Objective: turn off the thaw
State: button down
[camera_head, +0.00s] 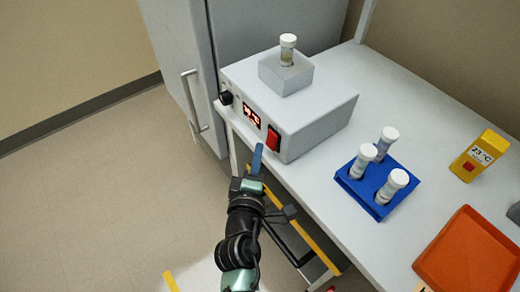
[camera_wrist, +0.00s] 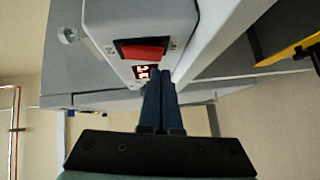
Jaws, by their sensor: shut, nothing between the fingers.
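The white heater box (camera_head: 310,119) stands on the bench and holds a capped vial (camera_head: 287,50) in a block on its top. Its front has a red rocker switch (camera_head: 273,138), a lit red display (camera_head: 251,115) and a black knob (camera_head: 226,98). In the wrist view the switch (camera_wrist: 143,52) and display (camera_wrist: 142,73) are close beyond my fingertips. My gripper (camera_head: 257,158) is shut and empty in front of the box, just below the switch. In the wrist view its blue fingertips (camera_wrist: 160,80) partly cover the front beside the display. I cannot tell whether they touch it.
On the bench (camera_head: 400,111), a blue rack (camera_head: 377,207) with three capped vials, a yellow thermometer (camera_head: 480,156) reading about 23 °C and an orange tray (camera_head: 470,255) stand to the right. A grey cabinet with a handle (camera_head: 192,100) is behind left. Open floor lies left.

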jog(key=shift+w+d, duration=0.2)
jog(key=shift+d, duration=0.1)
jog(key=shift+f, duration=0.15)
